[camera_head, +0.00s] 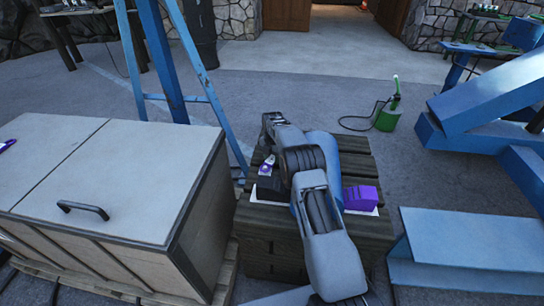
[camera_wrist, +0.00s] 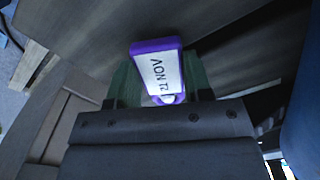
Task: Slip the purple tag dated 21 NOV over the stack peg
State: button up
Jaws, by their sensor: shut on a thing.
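The purple tag (camera_wrist: 157,72) has a white face reading 21 NOV, upside down in the wrist view. My gripper (camera_wrist: 160,85) is shut on it, with a dark green finger on each side. In the head view a small purple and white piece (camera_head: 265,169), which looks like this tag, shows at my gripper (camera_head: 268,160), above the left part of the wooden crate top. A dark block (camera_head: 270,186) lies just below it in the picture. I cannot make out the stack peg; my arm covers the middle of the crate top.
A purple block (camera_head: 361,197) sits on the wooden crate (camera_head: 262,223), right of my arm. A lidded chest (camera_head: 110,180) stands close on the left, with a purple item (camera_head: 7,145) at its edge. Blue steel (camera_head: 462,242) lies right. A green can (camera_head: 387,117) stands beyond.

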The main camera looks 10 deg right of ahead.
jog(key=shift+f, duration=0.55)
dwell(0.5)
jog(key=o, duration=1)
